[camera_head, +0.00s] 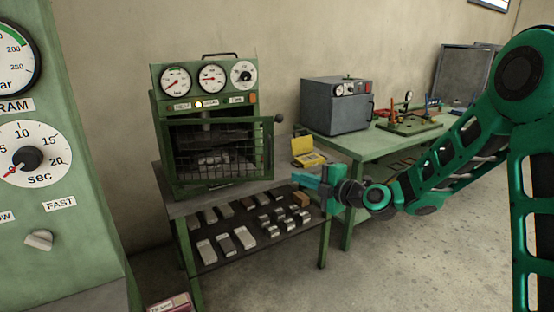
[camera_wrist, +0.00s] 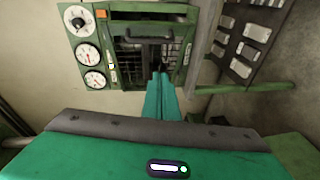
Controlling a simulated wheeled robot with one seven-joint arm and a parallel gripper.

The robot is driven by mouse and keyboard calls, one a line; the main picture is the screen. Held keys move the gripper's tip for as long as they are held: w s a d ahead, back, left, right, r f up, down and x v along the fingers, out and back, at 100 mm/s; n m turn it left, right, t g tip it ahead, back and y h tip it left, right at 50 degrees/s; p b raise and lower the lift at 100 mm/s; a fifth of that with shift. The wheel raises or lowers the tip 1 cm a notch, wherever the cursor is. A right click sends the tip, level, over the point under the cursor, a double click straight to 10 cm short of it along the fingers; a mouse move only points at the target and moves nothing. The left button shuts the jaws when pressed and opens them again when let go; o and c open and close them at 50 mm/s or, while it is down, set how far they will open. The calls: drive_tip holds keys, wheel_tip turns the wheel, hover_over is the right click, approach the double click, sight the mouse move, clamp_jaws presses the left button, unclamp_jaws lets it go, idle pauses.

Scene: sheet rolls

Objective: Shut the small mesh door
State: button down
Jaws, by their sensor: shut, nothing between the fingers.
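The small mesh door (camera_head: 220,155) is a green-framed wire grid on the front of a green machine (camera_head: 205,78) with three dials. It appears to stand ajar, its right edge jutting past the machine's body, with a dark handle knob at the upper right. My gripper (camera_head: 299,180) is to the right of the door, apart from it, pointing left with its teal fingers together and empty. In the wrist view, the shut fingers (camera_wrist: 161,80) overlap the mesh door (camera_wrist: 128,62) in the picture. Whether they touch it cannot be told there.
The machine stands on a green-legged table (camera_head: 178,208), with several metal blocks on a shelf below. Open floor lies in front.

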drive_tip(key=w+a, duration=0.4)
drive_tip(key=w, duration=0.2)
drive_tip(key=w+a+r+n+t, duration=0.1)
drive_tip(key=w+a, duration=0.3)
drive_tip(key=w, duration=0.3)
drive_tip(key=shift+a+t+y, duration=0.2)
drive_tip(key=shift+t+y, duration=0.1)
